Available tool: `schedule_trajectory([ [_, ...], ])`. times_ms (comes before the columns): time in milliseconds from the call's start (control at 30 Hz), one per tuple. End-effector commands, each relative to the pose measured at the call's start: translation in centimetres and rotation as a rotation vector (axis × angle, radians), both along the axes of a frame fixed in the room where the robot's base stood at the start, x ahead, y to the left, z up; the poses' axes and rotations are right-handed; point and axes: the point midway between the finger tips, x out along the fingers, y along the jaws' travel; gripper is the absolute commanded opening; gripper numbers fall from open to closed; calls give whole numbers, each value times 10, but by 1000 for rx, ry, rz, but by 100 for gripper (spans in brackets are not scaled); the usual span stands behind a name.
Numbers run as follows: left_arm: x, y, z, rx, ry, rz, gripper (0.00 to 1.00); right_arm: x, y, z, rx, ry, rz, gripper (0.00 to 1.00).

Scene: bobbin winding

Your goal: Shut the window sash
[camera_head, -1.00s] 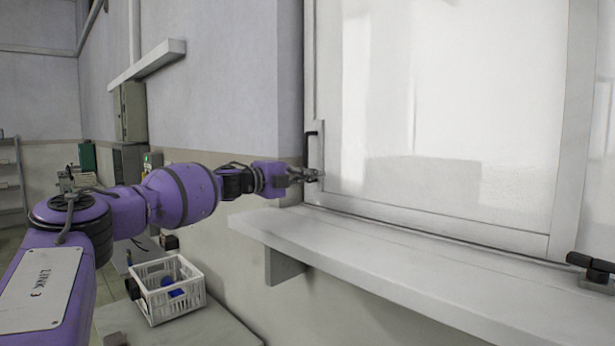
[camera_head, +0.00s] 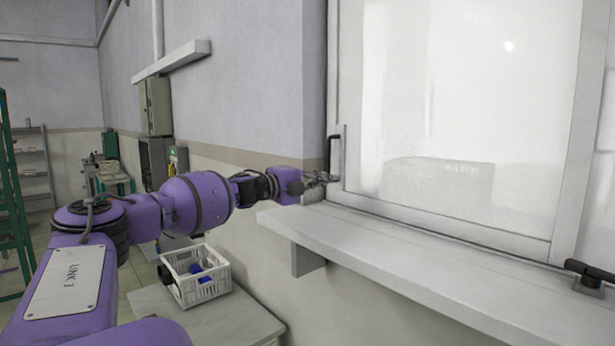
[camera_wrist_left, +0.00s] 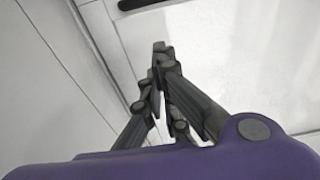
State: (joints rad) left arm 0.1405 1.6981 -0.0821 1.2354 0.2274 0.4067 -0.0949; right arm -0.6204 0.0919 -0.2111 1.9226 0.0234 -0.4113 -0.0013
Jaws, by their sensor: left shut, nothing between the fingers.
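The window sash (camera_head: 450,215) has a white frame and a pale pane, and fills the right of the head view. Its black handle (camera_head: 331,152) is on the left side of the frame; its dark end also shows at the top of the left wrist view (camera_wrist_left: 145,4). My left gripper (camera_head: 333,178) is shut and empty, just below the handle and in front of the lower left corner of the sash. In the left wrist view its fingertips (camera_wrist_left: 159,48) meet near the pane. Whether they touch the frame I cannot tell. My right gripper is not in view.
A white sill (camera_head: 400,260) juts out below the sash. A black-handled fitting (camera_head: 588,275) sits at the right end of the sill. A white crate (camera_head: 200,288) with blue items stands on a low table (camera_head: 240,318). Electrical boxes (camera_head: 157,105) hang on the wall behind.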

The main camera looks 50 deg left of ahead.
Motion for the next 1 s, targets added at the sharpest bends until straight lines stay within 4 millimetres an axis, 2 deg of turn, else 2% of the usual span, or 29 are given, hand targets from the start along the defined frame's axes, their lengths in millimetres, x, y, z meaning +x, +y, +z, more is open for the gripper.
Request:
schedule_trajectory([
  [67,-11,2,-2,-3,2,1,0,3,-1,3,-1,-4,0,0],
  [167,-15,3,-8,-3,10,1,0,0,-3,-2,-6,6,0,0],
  [400,-26,3,-7,-2,9,0,0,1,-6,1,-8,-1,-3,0],
  [1000,-30,3,-5,-1,5,0,0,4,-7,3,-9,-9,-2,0],
])
